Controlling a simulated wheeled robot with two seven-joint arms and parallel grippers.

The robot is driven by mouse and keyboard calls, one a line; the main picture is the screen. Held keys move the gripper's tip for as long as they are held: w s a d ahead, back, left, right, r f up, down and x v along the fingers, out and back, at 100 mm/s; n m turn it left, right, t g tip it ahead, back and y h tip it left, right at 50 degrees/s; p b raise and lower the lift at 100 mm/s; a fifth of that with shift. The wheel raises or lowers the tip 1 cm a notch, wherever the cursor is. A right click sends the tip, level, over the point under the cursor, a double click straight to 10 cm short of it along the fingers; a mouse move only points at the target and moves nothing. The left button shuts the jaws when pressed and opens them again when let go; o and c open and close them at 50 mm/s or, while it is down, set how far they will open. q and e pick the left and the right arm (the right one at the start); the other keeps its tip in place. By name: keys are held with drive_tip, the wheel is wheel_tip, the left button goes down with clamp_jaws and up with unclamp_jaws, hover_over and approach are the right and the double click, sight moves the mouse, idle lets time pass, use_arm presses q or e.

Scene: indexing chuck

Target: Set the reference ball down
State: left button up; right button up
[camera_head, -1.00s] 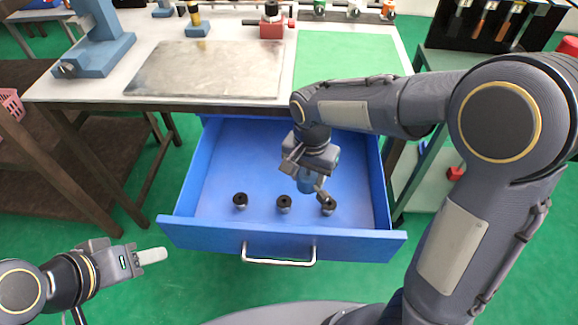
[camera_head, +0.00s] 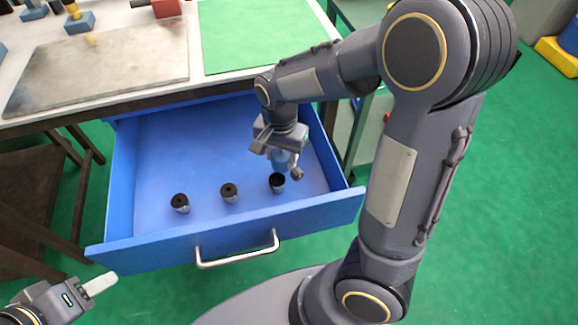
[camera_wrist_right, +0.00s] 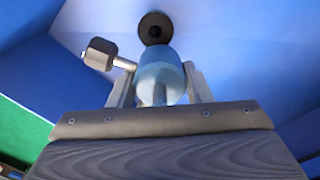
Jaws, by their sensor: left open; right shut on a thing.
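My right gripper (camera_head: 280,150) is over the right part of the open blue drawer (camera_head: 225,140), shut on a light-blue cylindrical piece (camera_wrist_right: 160,75). A short metal rod and a dark faceted knob (camera_wrist_right: 100,53) stick out at its side. I cannot make out a ball on it. Several views aside, three short dark-topped cups stand in the drawer: left (camera_head: 180,203), middle (camera_head: 229,192) and right (camera_head: 277,183). The held piece overlaps the right cup's line of sight; I cannot tell whether they touch. My left gripper (camera_head: 98,286) is open and empty, outside the drawer at lower left.
The drawer's front with its metal handle (camera_head: 238,250) faces me. Behind it, the bench carries a grey plate (camera_head: 110,65) with a small tan object (camera_head: 91,40), and a green mat (camera_head: 250,35). The drawer floor behind the cups is clear.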

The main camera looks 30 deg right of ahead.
drive_tip(key=shift+d+f, duration=0.8)
drive_tip(key=shift+f, duration=0.2)
drive_tip(key=shift+d+f+b, duration=0.2)
drive_tip(key=shift+f+b, duration=0.25)
drive_tip(key=shift+f, duration=0.5)
drive_tip(key=shift+d+f+b, duration=0.15)
drive_tip(key=shift+f+b, duration=0.3)
drive_tip(key=shift+f, duration=0.45)
drive_tip(key=shift+f, duration=0.2)
drive_tip(key=o, duration=1.3)
drive_tip(key=shift+c, duration=0.2)
drive_tip(key=shift+r, duration=0.15)
